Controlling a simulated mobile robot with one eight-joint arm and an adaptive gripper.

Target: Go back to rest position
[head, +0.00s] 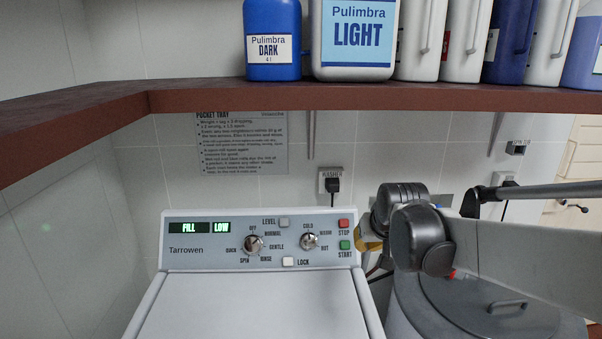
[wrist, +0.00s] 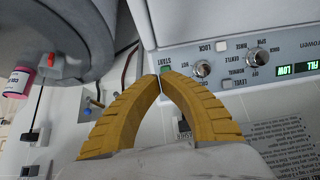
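My gripper (wrist: 162,76) shows in the wrist view with its two ribbed yellow fingers arched and their tips together, nothing visible between them. The tips appear close to the green START button (wrist: 168,69) in that view; whether they touch it I cannot tell. In the head view my arm comes in from the right, and only a bit of yellow of my gripper (head: 369,243) shows beside the right end of the washer panel (head: 200,254). The arm hides the rest of it. The panel displays (head: 199,228) read FILL and LOW.
A brown shelf (head: 300,97) with several detergent jugs (head: 356,45) runs above the white washer (head: 255,312). A grey lidded tub (head: 480,312) stands at the right, beneath my arm. A plug (head: 333,185) sits in the wall behind. The washer's top is clear.

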